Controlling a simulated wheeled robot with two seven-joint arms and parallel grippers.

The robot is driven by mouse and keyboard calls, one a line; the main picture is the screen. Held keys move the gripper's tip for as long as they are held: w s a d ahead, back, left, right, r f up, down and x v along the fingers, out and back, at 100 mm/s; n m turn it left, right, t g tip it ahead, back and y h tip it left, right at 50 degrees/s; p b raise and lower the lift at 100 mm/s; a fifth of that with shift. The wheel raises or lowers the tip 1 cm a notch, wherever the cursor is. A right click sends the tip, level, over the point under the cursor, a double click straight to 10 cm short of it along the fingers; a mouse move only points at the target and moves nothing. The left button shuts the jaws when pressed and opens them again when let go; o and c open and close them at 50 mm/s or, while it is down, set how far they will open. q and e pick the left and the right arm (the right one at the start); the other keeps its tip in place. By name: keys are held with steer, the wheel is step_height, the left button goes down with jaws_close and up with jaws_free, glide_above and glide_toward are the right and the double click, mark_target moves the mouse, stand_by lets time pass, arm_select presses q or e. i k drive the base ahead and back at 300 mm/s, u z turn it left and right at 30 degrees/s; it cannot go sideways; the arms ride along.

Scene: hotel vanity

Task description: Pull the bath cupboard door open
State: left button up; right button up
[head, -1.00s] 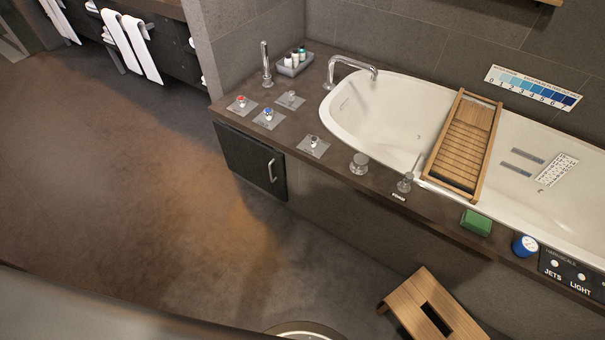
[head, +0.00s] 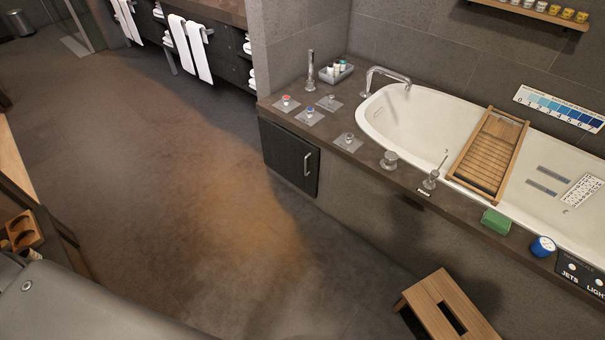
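The bath cupboard door (head: 287,158) is a dark panel in the left end of the bath surround. It looks shut, flush with the surround. Its upright metal handle (head: 308,163) is near the door's right edge. Neither of my grippers shows in the head view, so nothing of mine is seen touching the handle.
A wooden stool (head: 450,305) stands on the floor in front of the bath. The bath deck (head: 352,157) above the door holds taps and controls. A wooden unit (head: 40,225) is at the lower left. The floor (head: 235,215) before the door is clear.

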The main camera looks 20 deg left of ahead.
mark_target(285, 160)
steer(key=u, duration=0.9)
